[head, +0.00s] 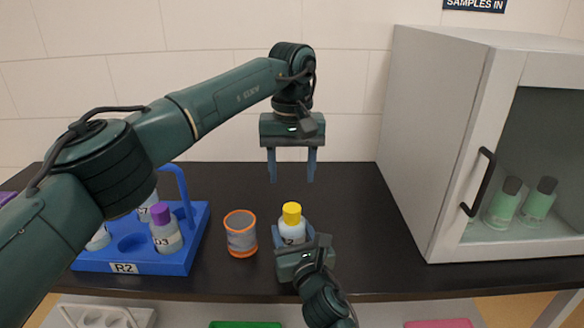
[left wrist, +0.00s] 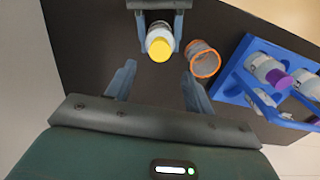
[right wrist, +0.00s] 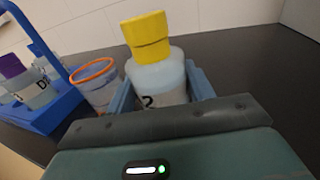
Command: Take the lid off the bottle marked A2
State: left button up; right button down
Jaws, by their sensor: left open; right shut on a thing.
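A white bottle (head: 290,230) with a yellow lid (head: 292,211) stands on the black counter. Part of its label shows a "2"; the rest is hidden. My right gripper (head: 298,243) is shut on the bottle's body, and the bottle also shows between its fingers in the right wrist view (right wrist: 158,82). The yellow lid sits on the bottle's top (right wrist: 147,36). My left gripper (head: 291,165) is open and empty, above the lid with a clear gap, fingers pointing down. In the left wrist view the lid (left wrist: 159,48) lies beyond its fingertips.
An orange-rimmed grey cup (head: 241,236) stands just left of the bottle. A blue rack (head: 190,256) marked R2 holds bottles, one purple-lidded (head: 164,232). A white cabinet (head: 440,140) with green bottles inside stands at right. The counter behind the bottle is clear.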

aim_at(292, 208)
pick_arm(q)
jog(key=shift+f, duration=0.55)
notch_tip(292, 208, down, 7)
jog(key=shift+r, duration=0.1)
